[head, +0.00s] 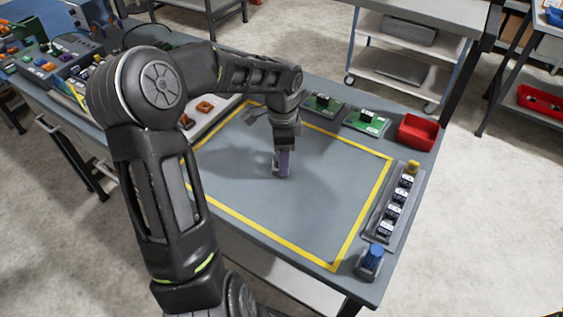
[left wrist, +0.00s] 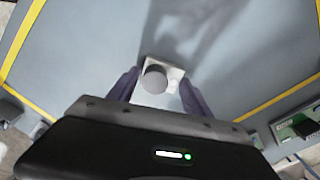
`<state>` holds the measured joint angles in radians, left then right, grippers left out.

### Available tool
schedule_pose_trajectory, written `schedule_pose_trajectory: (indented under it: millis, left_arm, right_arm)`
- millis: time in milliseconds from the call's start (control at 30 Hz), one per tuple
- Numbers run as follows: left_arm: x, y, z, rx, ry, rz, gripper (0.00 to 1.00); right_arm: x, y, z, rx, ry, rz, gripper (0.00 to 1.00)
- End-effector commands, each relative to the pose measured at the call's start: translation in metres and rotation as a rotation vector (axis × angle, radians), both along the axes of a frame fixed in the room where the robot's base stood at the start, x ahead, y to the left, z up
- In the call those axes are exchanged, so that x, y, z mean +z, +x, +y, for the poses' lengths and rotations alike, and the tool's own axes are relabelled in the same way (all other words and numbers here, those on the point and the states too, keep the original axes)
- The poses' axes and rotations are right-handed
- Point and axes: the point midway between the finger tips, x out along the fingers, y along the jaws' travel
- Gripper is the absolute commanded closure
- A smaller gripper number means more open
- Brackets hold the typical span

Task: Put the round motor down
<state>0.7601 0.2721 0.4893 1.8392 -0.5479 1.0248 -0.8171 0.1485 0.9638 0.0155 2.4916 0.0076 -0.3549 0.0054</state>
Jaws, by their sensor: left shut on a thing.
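The round motor (left wrist: 155,82) shows in the left wrist view as a pale squarish body with a grey round face. It lies between the two purple fingers of my left gripper (left wrist: 158,95), which is shut on it. In the head view my left gripper (head: 282,165) points down inside the yellow-taped area (head: 362,210) of the grey table, low over its surface. The motor is mostly hidden by the fingers there. I cannot tell whether it touches the table. My right gripper is not in view.
The table inside the tape is otherwise clear. Green boards (head: 366,121) and a red bin (head: 416,132) stand along the far edge. A grey rack (head: 385,238) of several small parts and a blue-topped item (head: 369,262) stand at the right. Orange parts (head: 205,107) lie left of the tape.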

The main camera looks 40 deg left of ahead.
Motion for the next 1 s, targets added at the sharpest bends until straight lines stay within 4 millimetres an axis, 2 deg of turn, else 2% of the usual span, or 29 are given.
schedule_pose_trajectory:
  millis: [67,433,733,867,1000]
  left_arm:
    - [0.0,0.0,0.0,0.0,0.0,0.0,0.7]
    - [0.0,0.0,0.0,0.0,0.0,0.0,1.0]
    - [0.009,0.001,0.001,0.0,0.003,-0.003,1.0]
    - [0.027,0.001,0.0,0.0,0.003,-0.004,1.0]
    - [0.055,0.002,0.0,0.0,0.003,-0.006,1.0]
  right_arm:
    - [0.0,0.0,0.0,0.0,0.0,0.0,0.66]
    - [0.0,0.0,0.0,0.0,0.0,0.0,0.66]
    - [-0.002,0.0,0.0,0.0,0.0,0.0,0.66]
    - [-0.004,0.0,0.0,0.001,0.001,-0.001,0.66]
    - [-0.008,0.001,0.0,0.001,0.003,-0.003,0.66]
